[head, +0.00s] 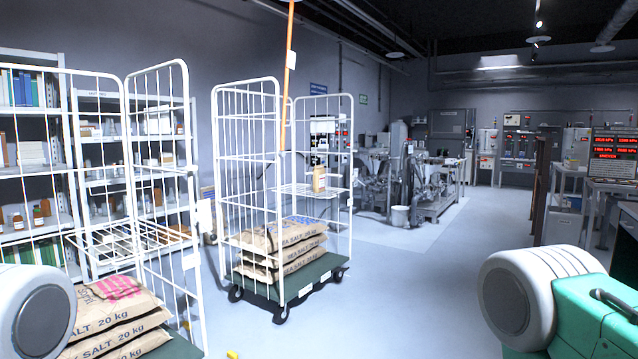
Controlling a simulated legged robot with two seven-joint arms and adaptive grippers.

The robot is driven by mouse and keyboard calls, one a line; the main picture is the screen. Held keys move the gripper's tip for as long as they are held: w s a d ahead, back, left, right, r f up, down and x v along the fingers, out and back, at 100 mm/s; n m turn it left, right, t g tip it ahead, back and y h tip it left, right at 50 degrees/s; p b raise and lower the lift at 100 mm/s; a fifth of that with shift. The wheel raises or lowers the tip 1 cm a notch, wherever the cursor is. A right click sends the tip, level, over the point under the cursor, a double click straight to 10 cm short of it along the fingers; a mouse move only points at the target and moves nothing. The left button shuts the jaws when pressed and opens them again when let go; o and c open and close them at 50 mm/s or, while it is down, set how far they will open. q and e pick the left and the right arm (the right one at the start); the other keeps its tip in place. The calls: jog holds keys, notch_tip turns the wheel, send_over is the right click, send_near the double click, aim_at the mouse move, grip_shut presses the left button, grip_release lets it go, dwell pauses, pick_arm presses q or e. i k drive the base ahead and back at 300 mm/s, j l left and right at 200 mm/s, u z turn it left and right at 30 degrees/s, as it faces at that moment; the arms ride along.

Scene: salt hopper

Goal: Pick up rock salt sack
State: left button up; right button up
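Brown paper sacks (117,311) lie stacked on a white wire roll cage at the lower left. The top one has pink print, and the sides read "SALT 20 kg"; the word before it is hidden, so I cannot tell if these are rock salt. A second stack of sacks (287,247), marked "SEA SALT 20 kg", lies on the green base of another roll cage in the middle. Rounded white and grey parts of mine show at the lower left and lower right. Neither gripper is in view.
The near roll cage (131,150) has upright bars and a wire shelf beside its sacks. The middle cage (247,150) holds a small brown packet (319,178) on its shelf. Shelving stands behind. A green box (590,318) is close at lower right. Floor (420,290) between is clear.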

aim_at(319, 178)
jog(key=i+l+z, duration=0.6)
jog(key=i, duration=0.35)
jog(key=i+l+z, duration=0.1)
jog(key=i+z, duration=0.2)
jog(key=i, duration=0.15)
jog(key=i+z, duration=0.3)
jog(key=i, duration=0.2)
jog(key=i+u, duration=0.1)
jog(key=i, duration=0.55)
jog(key=i+l+u, duration=0.15)
jog(key=i, duration=0.5)
jog(key=i+l+u, duration=0.1)
jog(key=i, duration=0.6)
jog(key=i+j+u, duration=0.25)
jog(key=i, duration=0.85)
jog(key=i+u, duration=0.3)
jog(key=i, duration=0.8)
jog(key=i+l, duration=0.1)
jog(key=i, duration=0.4)
jog(key=i+l+u, duration=0.1)
jog(key=i, duration=0.4)
